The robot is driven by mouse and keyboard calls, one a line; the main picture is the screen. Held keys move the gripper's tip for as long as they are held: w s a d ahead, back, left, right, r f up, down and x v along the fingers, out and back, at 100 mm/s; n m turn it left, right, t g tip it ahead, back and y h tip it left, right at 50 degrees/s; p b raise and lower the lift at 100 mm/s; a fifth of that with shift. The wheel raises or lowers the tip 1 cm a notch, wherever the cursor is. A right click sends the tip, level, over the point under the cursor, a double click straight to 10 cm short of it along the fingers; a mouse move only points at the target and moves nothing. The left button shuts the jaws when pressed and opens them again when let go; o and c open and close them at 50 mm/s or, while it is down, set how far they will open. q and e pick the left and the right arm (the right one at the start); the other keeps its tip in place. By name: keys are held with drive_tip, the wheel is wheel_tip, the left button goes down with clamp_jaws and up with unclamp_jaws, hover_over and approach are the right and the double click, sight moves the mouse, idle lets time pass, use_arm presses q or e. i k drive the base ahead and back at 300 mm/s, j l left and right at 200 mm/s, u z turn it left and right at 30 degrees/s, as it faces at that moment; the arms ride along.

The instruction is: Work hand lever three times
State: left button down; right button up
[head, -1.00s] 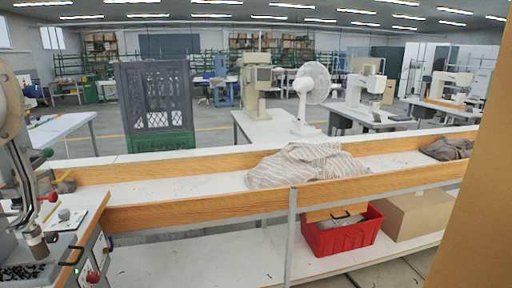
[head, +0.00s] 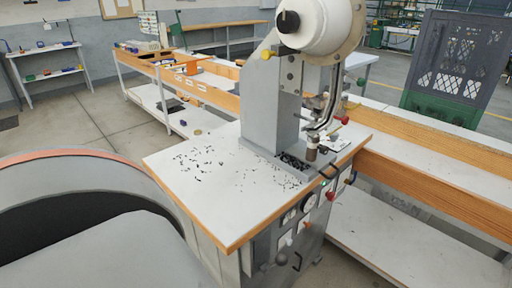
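The eyelet press (head: 272,105) stands on a white table with a wooden edge, right of the middle in the head view. It has a grey column and a rounded white head with a black knob (head: 288,21). A dark bent handle (head: 328,171) shows at the table's right edge. I cannot tell for sure which of these is the hand lever. Neither of my grippers is in view.
Small dark bits lie scattered on the press table (head: 215,195); more fill a tray (head: 292,160) at the column's foot. Gauges and switches sit on the cabinet front (head: 290,225). A long wood-edged bench (head: 440,165) adjoins on the right. Open floor (head: 75,125) lies at the left.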

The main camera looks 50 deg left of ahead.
sight(281, 258)
drive_tip(key=u, duration=1.25)
